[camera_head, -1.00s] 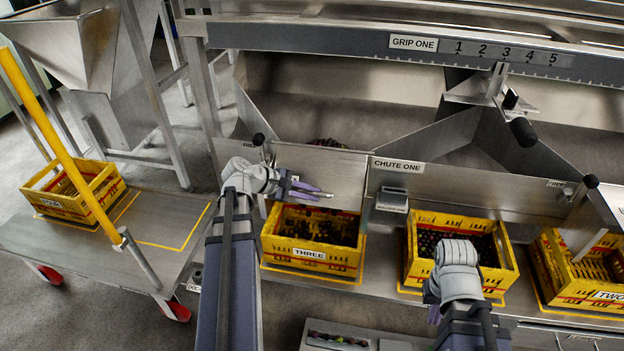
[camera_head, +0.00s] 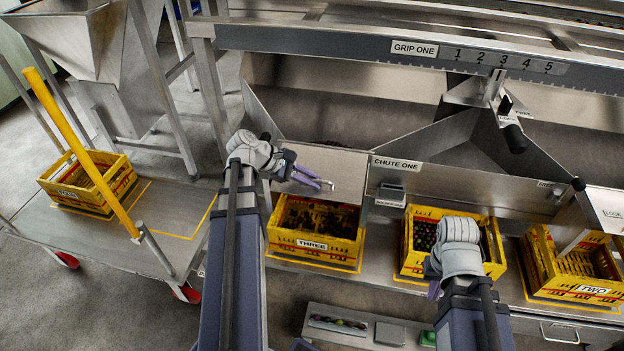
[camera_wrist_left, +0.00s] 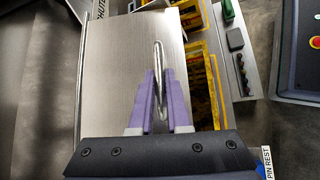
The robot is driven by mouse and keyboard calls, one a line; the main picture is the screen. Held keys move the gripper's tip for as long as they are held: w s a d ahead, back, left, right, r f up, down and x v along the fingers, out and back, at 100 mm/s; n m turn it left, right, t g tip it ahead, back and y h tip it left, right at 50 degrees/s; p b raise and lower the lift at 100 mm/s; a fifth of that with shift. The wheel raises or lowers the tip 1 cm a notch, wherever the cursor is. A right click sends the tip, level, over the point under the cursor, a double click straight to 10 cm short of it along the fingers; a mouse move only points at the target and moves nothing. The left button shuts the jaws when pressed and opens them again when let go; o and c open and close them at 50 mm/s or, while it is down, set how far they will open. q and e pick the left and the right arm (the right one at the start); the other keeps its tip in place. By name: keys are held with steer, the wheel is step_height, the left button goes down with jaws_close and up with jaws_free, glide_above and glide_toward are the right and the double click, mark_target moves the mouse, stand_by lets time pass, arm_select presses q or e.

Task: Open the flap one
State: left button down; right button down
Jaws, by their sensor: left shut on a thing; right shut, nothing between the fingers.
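Flap one appears to be the bare metal plate (camera_head: 335,162) left of the CHUTE ONE label; its own label is not readable. It is tilted outward over crate THREE. My left gripper (camera_head: 318,184) is shut on the flap's thin metal handle (camera_head: 331,186) near its lower edge. In the left wrist view, the purple fingers (camera_wrist_left: 160,90) close around the handle (camera_wrist_left: 159,62), with the plate (camera_wrist_left: 115,70) behind. My right gripper (camera_head: 434,291) is low in front of the middle crate, its fingers mostly hidden by its wrist.
Crate THREE (camera_head: 300,246), partly filled with dark pieces, stands under the flap. The middle crate (camera_head: 412,262) holds dark round pieces; crate TWO (camera_head: 575,290) is at right. A cart (camera_head: 130,235) carries another crate at left. A low tray (camera_head: 350,312) is at front.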

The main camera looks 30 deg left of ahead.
arm_select(q)
steer(key=shift+w+r, duration=0.1)
steer(key=c, duration=0.9)
jaws_free()
steer(key=p+v, duration=0.4)
steer(key=v, duration=0.2)
steer(key=shift+a+r, duration=0.15)
steer(key=shift+r, duration=0.1)
steer(key=shift+s+a+r+p, duration=0.3)
steer(key=shift+s+a+p, duration=0.15)
steer(key=shift+p, duration=0.1)
